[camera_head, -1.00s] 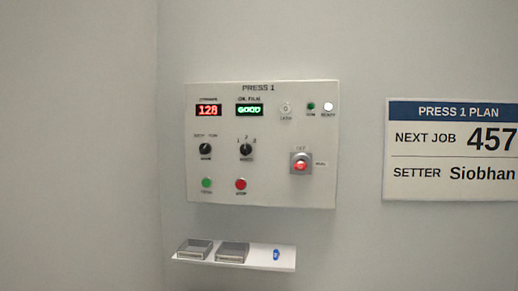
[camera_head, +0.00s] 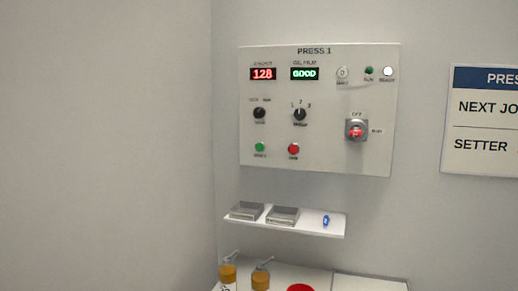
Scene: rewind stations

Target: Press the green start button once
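The green start button (camera_head: 260,147) is a small round button at the lower left of the white PRESS 1 panel (camera_head: 340,160) on the wall. A red button (camera_head: 293,149) sits just to its right. The small label under the green button is too blurred to read. Neither of my grippers shows in the head view. Nothing covers the green button.
Below the panel, a white shelf (camera_head: 305,228) holds two grey trays (camera_head: 283,216) and a small blue object (camera_head: 326,220). Two amber bottles (camera_head: 228,273) and a red round thing (camera_head: 300,288) are at the bottom edge. A sign (camera_head: 485,120) hangs at right.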

